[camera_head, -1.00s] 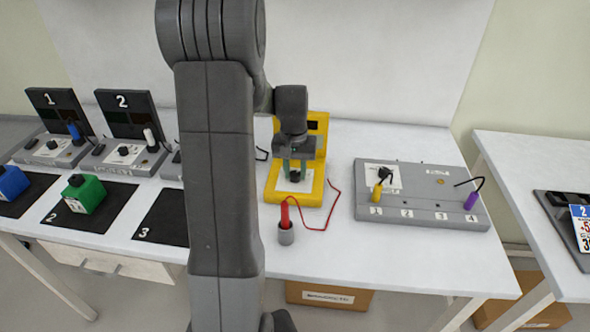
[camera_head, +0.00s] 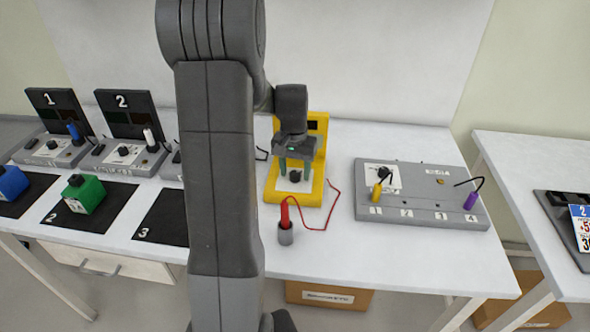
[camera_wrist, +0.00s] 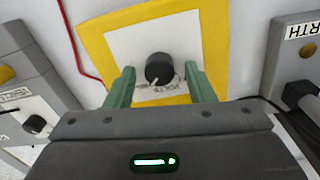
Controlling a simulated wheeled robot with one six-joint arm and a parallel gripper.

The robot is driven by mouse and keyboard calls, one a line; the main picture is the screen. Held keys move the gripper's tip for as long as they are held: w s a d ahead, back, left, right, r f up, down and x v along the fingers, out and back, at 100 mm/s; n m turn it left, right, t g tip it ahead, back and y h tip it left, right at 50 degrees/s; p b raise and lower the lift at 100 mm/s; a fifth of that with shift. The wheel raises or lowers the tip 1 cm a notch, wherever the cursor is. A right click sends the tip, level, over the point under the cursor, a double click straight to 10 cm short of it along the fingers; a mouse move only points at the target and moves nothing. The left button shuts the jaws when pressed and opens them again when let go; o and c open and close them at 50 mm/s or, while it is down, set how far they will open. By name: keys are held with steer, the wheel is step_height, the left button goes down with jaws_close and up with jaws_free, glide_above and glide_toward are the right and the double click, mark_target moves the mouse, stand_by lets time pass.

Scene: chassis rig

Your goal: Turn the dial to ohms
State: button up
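The yellow multimeter (camera_head: 274,192) stands on the white table; its body also shows in the wrist view (camera_wrist: 95,40). Its black dial (camera_head: 295,175) sits on a white face plate and shows large in the wrist view (camera_wrist: 159,68). A white mark on the dial points down and slightly left, toward printed lettering that seems to read VOLTS. My gripper (camera_head: 295,172) is at the dial with green fingers apart; in the wrist view the fingers (camera_wrist: 160,84) stand either side of the dial with gaps between. The ohms marking cannot be made out.
A red probe (camera_head: 285,213) stands in a grey holder in front, its red lead curving right. A grey panel (camera_head: 425,215) with yellow and purple plugs lies to the right. Numbered stations and a green block (camera_head: 88,196) are at left.

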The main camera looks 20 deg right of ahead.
mark_target(294, 172)
step_height(294, 172, up, 14)
steer(key=shift+a+f, duration=0.15)
stand_by(0.6)
steer(key=shift+w, duration=0.1)
step_height(294, 172, down, 14)
stand_by(0.8)
